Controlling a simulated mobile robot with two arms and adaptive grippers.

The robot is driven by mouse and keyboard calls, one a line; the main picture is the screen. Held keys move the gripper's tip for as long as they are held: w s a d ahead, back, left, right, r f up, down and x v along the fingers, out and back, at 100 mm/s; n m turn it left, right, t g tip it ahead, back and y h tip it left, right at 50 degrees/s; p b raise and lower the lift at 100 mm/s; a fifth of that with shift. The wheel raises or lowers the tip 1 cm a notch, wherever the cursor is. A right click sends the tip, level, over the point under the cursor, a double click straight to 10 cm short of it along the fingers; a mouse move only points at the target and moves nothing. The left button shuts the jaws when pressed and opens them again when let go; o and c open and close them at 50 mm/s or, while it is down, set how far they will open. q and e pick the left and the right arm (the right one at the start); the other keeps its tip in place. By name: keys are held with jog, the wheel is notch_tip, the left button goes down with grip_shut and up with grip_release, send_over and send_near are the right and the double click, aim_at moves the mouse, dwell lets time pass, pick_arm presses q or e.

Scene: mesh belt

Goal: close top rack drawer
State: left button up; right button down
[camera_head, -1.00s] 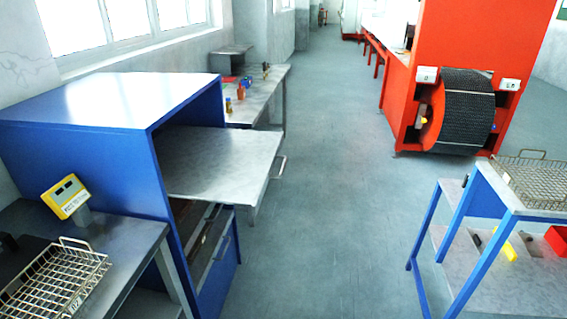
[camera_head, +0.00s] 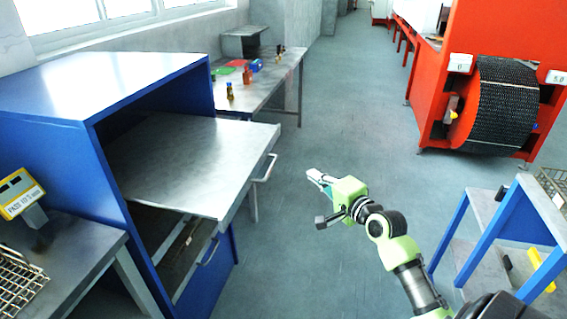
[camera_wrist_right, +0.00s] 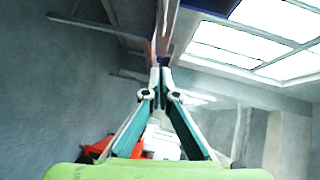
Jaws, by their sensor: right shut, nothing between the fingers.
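The top rack drawer (camera_head: 190,165) is a grey metal slab pulled well out of the blue rack (camera_head: 95,95). Its silver handle (camera_head: 265,168) is on the front edge, facing right. My right gripper (camera_head: 314,176) is shut and empty, out over the aisle to the right of the handle and apart from it. In the right wrist view its fingers (camera_wrist_right: 160,80) meet at the tips, with nothing between them. My left gripper is not in view.
A lower drawer (camera_head: 185,245) with its own handle sits below the top one. A grey table (camera_head: 40,245) with a yellow scale display (camera_head: 20,192) and wire basket (camera_head: 18,280) is at left. A blue-framed cart (camera_head: 480,235) is at right. The aisle floor between is clear.

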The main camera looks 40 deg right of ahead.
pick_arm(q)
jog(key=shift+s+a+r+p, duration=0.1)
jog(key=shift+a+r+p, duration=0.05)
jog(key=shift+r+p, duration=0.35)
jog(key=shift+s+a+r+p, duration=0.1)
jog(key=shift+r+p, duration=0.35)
pick_arm(e)
jog(key=w+a+f, duration=0.2)
jog(key=w, duration=1)
jog(key=shift+w, duration=0.25)
jog(key=shift+a, duration=0.1)
